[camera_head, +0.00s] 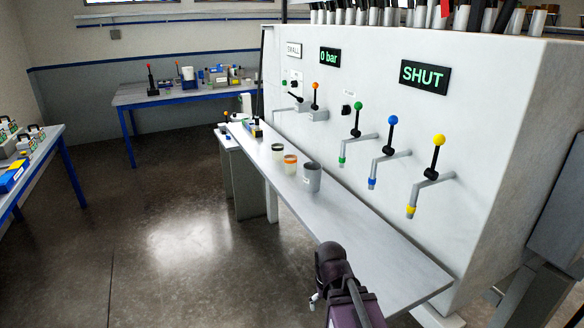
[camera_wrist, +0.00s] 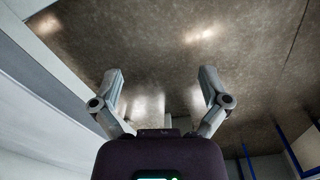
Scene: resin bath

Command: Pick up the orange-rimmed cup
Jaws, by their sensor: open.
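The orange-rimmed cup (camera_head: 290,163) stands upright on the narrow grey bench, between a dark-rimmed cup (camera_head: 278,151) behind it and a larger grey cup (camera_head: 312,176) in front of it. My gripper (camera_wrist: 159,90) is open and empty in the wrist view, its two fingers spread over a view of the floor. The head view shows my arm (camera_head: 338,270) beside the front part of the bench, well nearer than the cups; the fingertips are hard to make out there. No cup shows in the wrist view.
The bench (camera_head: 365,230) is bare in front of the cups. A white panel with green, blue and yellow levers (camera_head: 438,141) and spouts overhangs its right side. A side table (camera_head: 40,150) stands left and a cluttered table (camera_head: 125,95) at the back. Open floor (camera_head: 150,240) lies left.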

